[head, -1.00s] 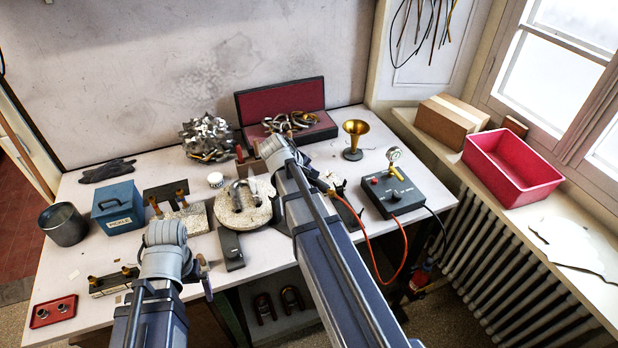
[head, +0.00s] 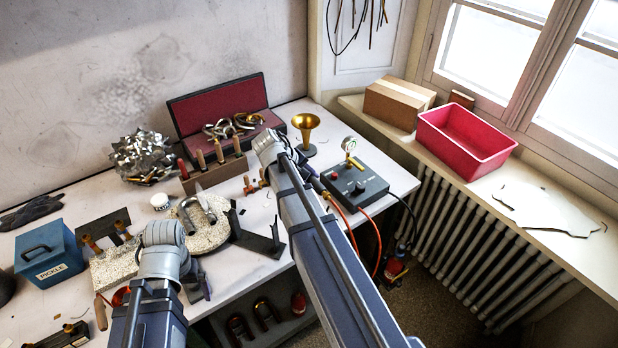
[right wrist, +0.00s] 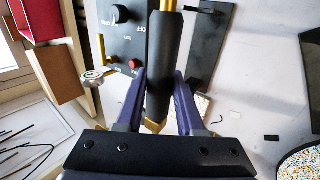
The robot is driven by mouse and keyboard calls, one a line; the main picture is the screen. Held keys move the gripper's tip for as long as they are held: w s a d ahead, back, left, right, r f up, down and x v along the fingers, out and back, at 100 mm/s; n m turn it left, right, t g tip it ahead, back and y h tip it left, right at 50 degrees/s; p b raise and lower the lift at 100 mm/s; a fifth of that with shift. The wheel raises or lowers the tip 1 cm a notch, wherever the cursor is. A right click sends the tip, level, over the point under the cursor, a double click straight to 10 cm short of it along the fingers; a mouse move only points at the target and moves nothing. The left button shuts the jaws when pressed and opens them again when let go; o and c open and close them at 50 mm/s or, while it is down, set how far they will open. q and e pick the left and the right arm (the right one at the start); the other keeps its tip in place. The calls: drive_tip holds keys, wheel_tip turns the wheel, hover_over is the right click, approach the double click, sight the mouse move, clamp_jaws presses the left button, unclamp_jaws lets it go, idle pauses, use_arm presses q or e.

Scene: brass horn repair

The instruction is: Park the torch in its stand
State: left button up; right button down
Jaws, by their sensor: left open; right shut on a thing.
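The torch (right wrist: 163,62) has a black handle with brass at both ends. My right gripper (right wrist: 157,100) is shut on this handle, with one purple finger on each side. In the head view my right arm hides most of the torch, and an orange hose (head: 352,236) shows beside the arm. A black angled bracket (head: 258,238), which looks like the torch stand, is on the bench left of my right arm. A dark plate, probably part of it, lies beside the torch in the right wrist view (right wrist: 207,58). My left gripper (head: 200,290) is open and empty near the bench's front edge.
A black control box (head: 357,190) with a gauge stands right of my right arm. A brass bell (head: 305,128) stands behind it. A round pale soldering block (head: 208,232) and a tool rack (head: 215,168) are left of my right arm. A blue box (head: 48,258) is at left.

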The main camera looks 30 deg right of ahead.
drive_tip(key=shift+f+b, duration=3.75)
drive_tip(key=shift+f, duration=0.2)
drive_tip(key=shift+f, duration=0.1)
drive_tip(key=shift+c, duration=2.2)
unclamp_jaws()
drive_tip(key=shift+o, duration=0.2)
drive_tip(key=o, duration=0.4)
wheel_tip(320, 180, up, 8)
drive_tip(key=p, duration=0.8)
